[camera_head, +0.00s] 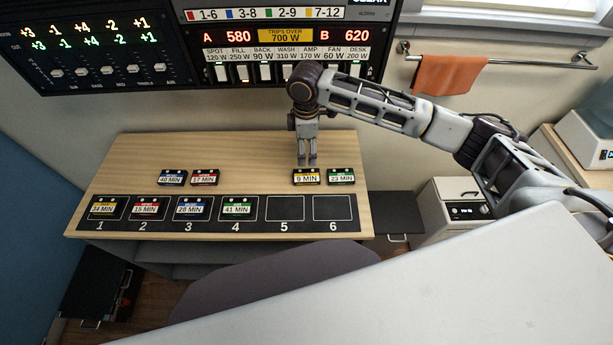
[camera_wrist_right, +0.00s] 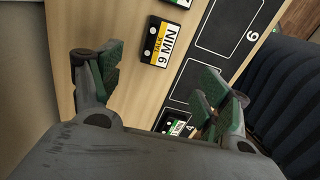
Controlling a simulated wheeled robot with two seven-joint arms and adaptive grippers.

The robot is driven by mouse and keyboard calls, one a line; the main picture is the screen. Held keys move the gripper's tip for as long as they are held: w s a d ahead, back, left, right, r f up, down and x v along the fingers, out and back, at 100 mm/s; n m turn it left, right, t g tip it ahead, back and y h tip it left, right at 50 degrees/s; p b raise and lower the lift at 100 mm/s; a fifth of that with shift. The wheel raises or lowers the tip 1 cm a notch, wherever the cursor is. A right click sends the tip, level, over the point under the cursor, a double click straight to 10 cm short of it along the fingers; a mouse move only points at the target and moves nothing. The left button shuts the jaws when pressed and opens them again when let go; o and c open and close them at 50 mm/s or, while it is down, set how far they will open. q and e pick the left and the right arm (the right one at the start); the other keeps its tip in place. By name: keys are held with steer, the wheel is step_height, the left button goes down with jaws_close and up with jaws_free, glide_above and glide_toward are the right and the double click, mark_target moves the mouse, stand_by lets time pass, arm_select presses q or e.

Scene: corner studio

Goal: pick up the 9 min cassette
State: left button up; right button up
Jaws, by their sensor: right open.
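The 9 MIN cassette (camera_head: 306,177) is black with a yellow-and-white label and lies on the wooden table behind slot 5. In the right wrist view the 9 MIN cassette (camera_wrist_right: 158,42) lies beyond the open fingertips, apart from them. My right gripper (camera_head: 307,163) points down just behind and above the cassette. In the right wrist view my right gripper (camera_wrist_right: 160,85) has its green-padded fingers spread with nothing between them. My left gripper does not show.
The 23 MIN cassette (camera_head: 341,177) lies close on the right. The 40 MIN (camera_head: 172,178) and 17 MIN (camera_head: 205,178) cassettes lie farther left. The black slot strip (camera_head: 262,227) holds cassettes in slots 1 to 4; slots 5 and 6 are empty. A switch panel (camera_head: 290,38) hangs behind the table.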

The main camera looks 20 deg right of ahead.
glide_above(307, 175)
steer(key=shift+s+a+f, duration=0.1)
steer(key=shift+a+f, duration=0.05)
steer(key=shift+f, duration=4.05)
steer(key=shift+f, duration=0.15)
steer(key=shift+f+p, duration=0.4)
steer(key=shift+f, duration=2.05)
steer(key=c, duration=1.1)
